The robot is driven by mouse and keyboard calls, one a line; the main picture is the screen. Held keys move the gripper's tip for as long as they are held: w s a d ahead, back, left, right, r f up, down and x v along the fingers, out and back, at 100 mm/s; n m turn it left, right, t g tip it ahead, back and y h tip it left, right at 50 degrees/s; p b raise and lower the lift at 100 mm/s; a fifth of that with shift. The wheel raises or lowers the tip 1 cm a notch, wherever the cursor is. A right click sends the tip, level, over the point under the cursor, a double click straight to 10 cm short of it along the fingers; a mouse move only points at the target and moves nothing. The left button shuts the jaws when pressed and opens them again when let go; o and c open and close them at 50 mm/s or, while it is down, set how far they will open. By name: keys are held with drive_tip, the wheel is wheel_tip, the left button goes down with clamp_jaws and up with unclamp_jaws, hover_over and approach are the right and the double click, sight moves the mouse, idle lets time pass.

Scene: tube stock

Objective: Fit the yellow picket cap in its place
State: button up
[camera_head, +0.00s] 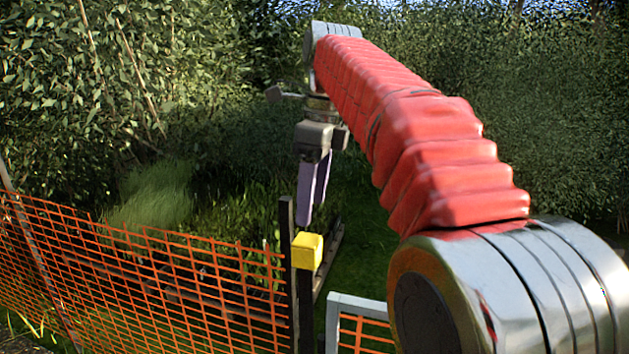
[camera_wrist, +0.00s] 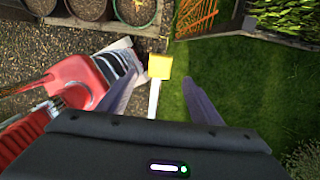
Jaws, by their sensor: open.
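The yellow picket cap (camera_head: 308,251) is a small block at the top of a dark upright post (camera_head: 306,310) in the head view. I cannot tell whether it is fully seated there. My gripper (camera_head: 308,222) points down just above the cap, with its purple fingers apart. In the wrist view the cap (camera_wrist: 160,66) lies between the two open fingers (camera_wrist: 158,78), with a gap on each side. A white bar (camera_wrist: 154,100) runs from the cap toward the gripper body. The jaws hold nothing.
Orange mesh fencing (camera_head: 150,270) stands left of the post, and a taller dark post (camera_head: 287,235) is close beside the cap. A white-framed orange mesh panel (camera_head: 350,305) is to the right. Round pots (camera_wrist: 135,12) stand on gravel in the wrist view; grass (camera_wrist: 245,85) lies right.

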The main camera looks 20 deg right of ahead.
drive_tip(key=shift+s+d+r, duration=0.15)
drive_tip(key=shift+r, duration=1.5)
drive_tip(key=shift+s, duration=0.1)
drive_tip(key=s+f+n+t+h, duration=0.1)
drive_tip(key=s+f+n+t, duration=0.3)
drive_tip(key=s+f+n, duration=1.7)
wheel_tip(320, 180, down, 4)
drive_tip(key=a+n, duration=0.1)
drive_tip(key=n, duration=0.2)
drive_tip(key=shift+n+t, duration=0.4)
